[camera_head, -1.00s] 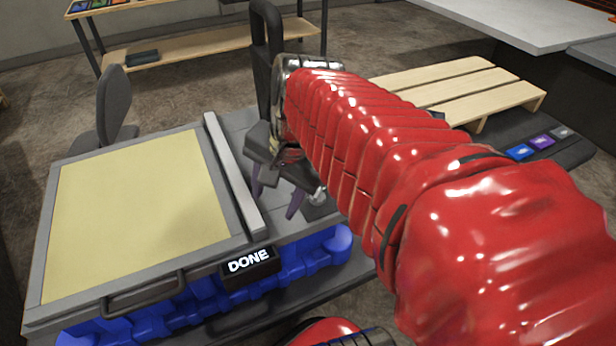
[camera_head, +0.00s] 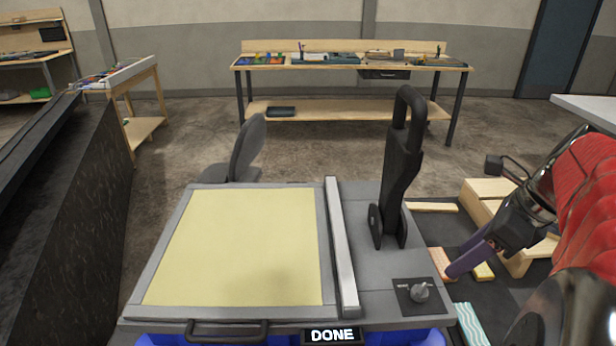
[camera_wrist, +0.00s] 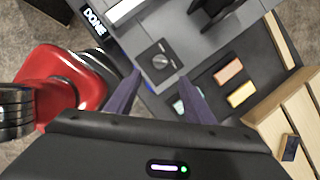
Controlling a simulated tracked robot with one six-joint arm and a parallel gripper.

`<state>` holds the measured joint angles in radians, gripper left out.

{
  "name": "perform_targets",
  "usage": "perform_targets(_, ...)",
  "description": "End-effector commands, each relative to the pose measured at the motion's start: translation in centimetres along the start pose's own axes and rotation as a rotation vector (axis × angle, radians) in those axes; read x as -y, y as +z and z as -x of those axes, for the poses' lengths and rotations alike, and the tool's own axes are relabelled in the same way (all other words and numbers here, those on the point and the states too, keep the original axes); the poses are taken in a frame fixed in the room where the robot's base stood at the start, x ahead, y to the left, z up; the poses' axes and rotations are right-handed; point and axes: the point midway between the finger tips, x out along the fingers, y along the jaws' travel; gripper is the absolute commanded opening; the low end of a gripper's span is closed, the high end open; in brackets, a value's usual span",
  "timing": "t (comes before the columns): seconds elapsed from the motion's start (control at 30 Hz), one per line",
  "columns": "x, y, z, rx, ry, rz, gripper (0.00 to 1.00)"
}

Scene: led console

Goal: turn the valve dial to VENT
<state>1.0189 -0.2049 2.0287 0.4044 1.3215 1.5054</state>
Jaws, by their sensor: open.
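The valve dial (camera_head: 420,292) is a small grey knob on a dark square plate (camera_head: 403,302) at the console's right front corner. It also shows in the wrist view (camera_wrist: 160,61), just beyond my fingertips. The labels on its plate are too small to read, and I cannot tell which mark the knob points to. My gripper (camera_head: 462,264) is to the right of the dial and apart from it. In the wrist view, my gripper (camera_wrist: 161,75) has its two purple fingers spread with nothing between them.
The console (camera_head: 366,322) has a pale yellow panel (camera_head: 235,245), a tall black lever (camera_head: 402,165) behind the dial and a lit DONE display (camera_head: 333,335). Coloured blocks lie right of it, near a wooden pallet (camera_head: 490,190). A dark wall-like structure (camera_head: 75,210) stands left.

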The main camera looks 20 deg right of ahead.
Motion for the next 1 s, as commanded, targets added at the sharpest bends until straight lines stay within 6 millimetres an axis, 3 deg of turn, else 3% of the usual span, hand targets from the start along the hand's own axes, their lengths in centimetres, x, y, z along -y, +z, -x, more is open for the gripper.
perform_targets(0.53,0.1,-0.3,-0.8,0.001,-0.001,-0.014,0.48)
perform_targets(1.0,0.1,-0.3,-7.4,0.001,0.001,-0.014,0.48)
